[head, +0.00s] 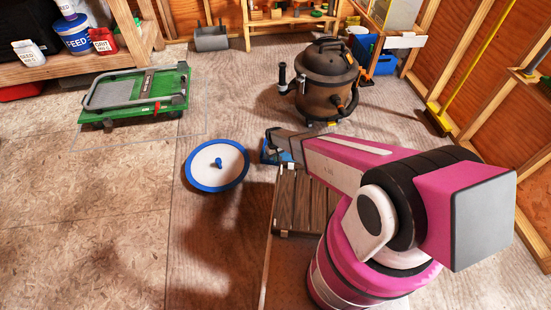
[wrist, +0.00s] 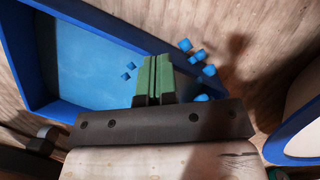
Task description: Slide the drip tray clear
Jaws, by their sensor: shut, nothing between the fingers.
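A shallow blue tray (wrist: 85,65) with raised walls lies under my gripper in the wrist view. In the head view only a small part of this blue tray (head: 267,156) shows beside my wrist. A round white dish with a blue rim (head: 203,173) and a small blue knob in its middle lies on the floor just left of it. Its edge shows at the right of the wrist view (wrist: 307,138). I cannot tell for certain which is the drip tray. My gripper (wrist: 155,62) is shut and empty, its green fingertips over the blue tray near its right edge; contact is unclear.
Several small blue cubes (wrist: 196,56) lie around the fingertips, some seemingly inside the tray. A brown shop vacuum (head: 325,75) stands behind my wrist. A dark slatted wooden platform (head: 290,205) lies in front. A green cart (head: 135,95) stands at left; floor between is clear.

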